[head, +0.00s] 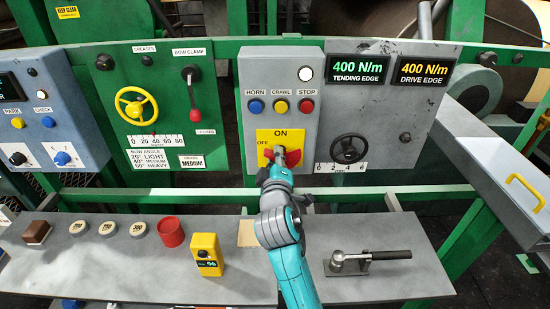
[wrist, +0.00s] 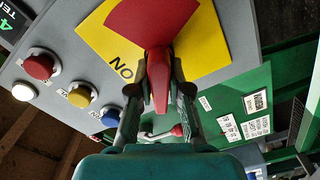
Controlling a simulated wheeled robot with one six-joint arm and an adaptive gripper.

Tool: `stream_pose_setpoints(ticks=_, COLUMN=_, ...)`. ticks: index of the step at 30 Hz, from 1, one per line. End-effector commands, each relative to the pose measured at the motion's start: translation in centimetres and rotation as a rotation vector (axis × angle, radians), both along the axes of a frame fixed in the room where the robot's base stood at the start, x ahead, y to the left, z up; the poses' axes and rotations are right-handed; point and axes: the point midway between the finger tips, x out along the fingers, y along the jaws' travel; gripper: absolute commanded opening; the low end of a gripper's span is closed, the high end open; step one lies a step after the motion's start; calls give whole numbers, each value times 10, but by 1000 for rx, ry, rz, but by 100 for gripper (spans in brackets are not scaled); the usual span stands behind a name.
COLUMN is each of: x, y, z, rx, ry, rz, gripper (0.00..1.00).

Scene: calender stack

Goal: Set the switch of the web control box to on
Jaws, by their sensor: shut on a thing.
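The web control box (head: 310,70) is a grey panel with a yellow plate (head: 305,140) low on its front. The plate reads ON at the top and OFF at the left. A red rotary switch (head: 292,158) sits on it, partly hidden by my gripper (head: 279,158). In the wrist view, the two fingers of my gripper (wrist: 158,98) are shut on the narrow red handle of the switch (wrist: 158,70), one on each side. The ON print shows left of the handle there; OFF is hidden. I cannot tell exactly which mark the handle points to.
Horn, crawl and stop buttons (head: 281,107) and a white lamp (head: 305,74) sit above the switch. A black handwheel (head: 348,149) is close on the right. A grey shelf (head: 130,268) below carries a yellow device (head: 206,255), a red cup and a black-handled clamp (head: 365,260).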

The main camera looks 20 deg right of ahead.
Motion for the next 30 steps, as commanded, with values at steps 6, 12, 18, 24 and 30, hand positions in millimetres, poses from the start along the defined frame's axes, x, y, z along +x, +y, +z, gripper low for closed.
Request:
stream_pose_setpoints(ticks=6, x=-1, y=-2, z=2, rx=194, ry=-62, rz=0, gripper=0)
stream_pose_setpoints(ticks=12, x=-1, y=-4, z=4, rx=374, ry=-120, rz=-1, gripper=0)
stream_pose_setpoints(ticks=18, x=-2, y=-7, z=5, rx=555, ry=-178, rz=-1, gripper=0)
stream_pose_setpoints(ticks=24, x=-3, y=-9, z=6, rx=723, ry=-233, rz=-1, gripper=0)
stream_pose_setpoints(ticks=30, x=-4, y=-11, z=6, rx=861, ry=-277, rz=-1, gripper=0)
